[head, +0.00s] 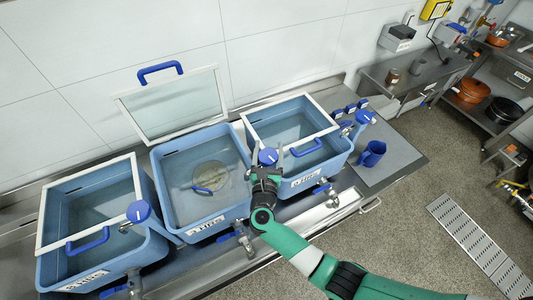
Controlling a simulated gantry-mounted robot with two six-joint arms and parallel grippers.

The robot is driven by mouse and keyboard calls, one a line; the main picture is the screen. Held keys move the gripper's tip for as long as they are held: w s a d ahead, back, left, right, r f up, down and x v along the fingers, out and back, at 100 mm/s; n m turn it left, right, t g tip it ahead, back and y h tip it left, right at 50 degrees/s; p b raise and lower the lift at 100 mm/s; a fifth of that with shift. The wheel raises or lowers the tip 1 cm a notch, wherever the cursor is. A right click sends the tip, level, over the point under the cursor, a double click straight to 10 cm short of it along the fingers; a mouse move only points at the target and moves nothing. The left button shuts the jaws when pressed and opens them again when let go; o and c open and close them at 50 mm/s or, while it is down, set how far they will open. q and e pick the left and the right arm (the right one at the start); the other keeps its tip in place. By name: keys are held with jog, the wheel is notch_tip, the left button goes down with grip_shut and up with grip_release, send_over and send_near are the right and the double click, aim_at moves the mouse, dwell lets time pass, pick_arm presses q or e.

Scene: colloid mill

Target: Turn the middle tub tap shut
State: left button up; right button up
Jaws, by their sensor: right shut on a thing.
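The middle tub (178,212) is a light blue, labelled tub on the steel counter, between two similar tubs. Its tap has a round blue knob (268,156) with a white mark, at the tub's right side. My right gripper (266,168) is shut on this tap, and the knob's top shows just above the jaws. The gripper and wrist hide the tap's lower part, so I cannot tell whether it is open or shut. My left gripper is not in view.
The left tub (152,265) has its own blue tap knob (138,211); the right tub (338,155) has another (363,117). The middle tub's framed lid (175,105) stands raised against the wall. A blue jug (371,154) stands at the counter's right.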

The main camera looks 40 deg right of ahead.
aim_at(265, 165)
jog(key=shift+s+d+f+m+g+h+b, duration=0.1)
jog(key=shift+f+m+g+h+b, duration=0.05)
jog(key=shift+m+g+h+b, duration=0.65)
jog(key=shift+s+d+f+m+g+h+b, duration=0.1)
jog(key=shift+m+g+h+b, duration=0.15)
jog(key=shift+g+b, duration=0.55)
jog(key=shift+s+r+m+g+b, duration=0.15)
jog(key=shift+m+g+b, duration=0.2)
jog(key=shift+b, duration=0.25)
jog(key=shift+r, duration=0.1)
jog(key=o, duration=1.3)
jog(key=shift+c, duration=0.2)
jog(key=v, duration=1.1)
jog(key=shift+s+a, duration=0.15)
jog(key=shift+a, duration=0.1)
